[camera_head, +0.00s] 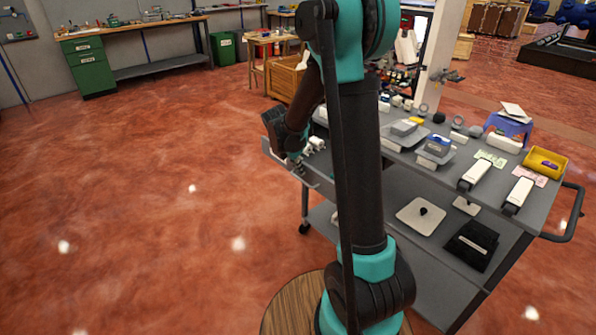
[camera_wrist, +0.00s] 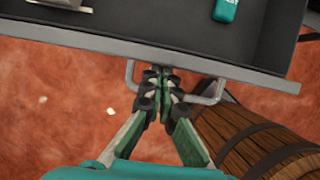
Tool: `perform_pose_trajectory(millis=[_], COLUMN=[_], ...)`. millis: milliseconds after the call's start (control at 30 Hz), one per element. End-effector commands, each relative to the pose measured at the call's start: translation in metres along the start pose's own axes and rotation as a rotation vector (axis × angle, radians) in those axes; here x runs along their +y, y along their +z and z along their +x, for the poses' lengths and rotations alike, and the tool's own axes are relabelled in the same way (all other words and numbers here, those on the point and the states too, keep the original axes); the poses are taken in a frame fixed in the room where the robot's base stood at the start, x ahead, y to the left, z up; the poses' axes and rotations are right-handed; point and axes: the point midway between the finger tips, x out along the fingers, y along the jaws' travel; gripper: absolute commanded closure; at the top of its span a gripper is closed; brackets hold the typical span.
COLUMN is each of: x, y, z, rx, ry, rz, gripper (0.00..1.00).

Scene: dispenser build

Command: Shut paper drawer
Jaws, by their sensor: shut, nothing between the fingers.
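In the wrist view, a dark-floored, drawer-like compartment (camera_wrist: 165,30) with a grey front edge fills the top; I cannot tell for sure that it is the paper drawer. A U-shaped grey handle (camera_wrist: 131,80) sticks out from its front. My gripper (camera_wrist: 161,74) is shut, with its fingertips at the front edge inside the handle's outline. Nothing shows between the fingers, and contact cannot be told. In the head view, my gripper (camera_head: 297,164) is at the left end of the grey cart (camera_head: 425,170), partly hidden by my arm.
A teal item (camera_wrist: 227,9) lies in the compartment. A wooden barrel shape (camera_wrist: 235,135) stands right of my gripper. The cart carries paper rolls, devices and a yellow tray (camera_head: 545,162). A green cabinet (camera_head: 88,66) stands at the far left. The red floor left of the cart is clear.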

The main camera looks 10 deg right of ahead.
Motion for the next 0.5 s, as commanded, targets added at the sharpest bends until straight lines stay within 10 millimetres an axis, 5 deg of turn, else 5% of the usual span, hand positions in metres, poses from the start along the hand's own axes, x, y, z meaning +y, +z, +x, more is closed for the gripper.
perform_pose_trajectory(millis=[267, 500], x=[-0.001, -0.001], y=[0.046, 0.107], z=[0.018, 0.043], rx=[-0.001, -0.001], ry=[-0.002, -0.002], rz=[0.007, 0.007], gripper=[1.0, 1.0])
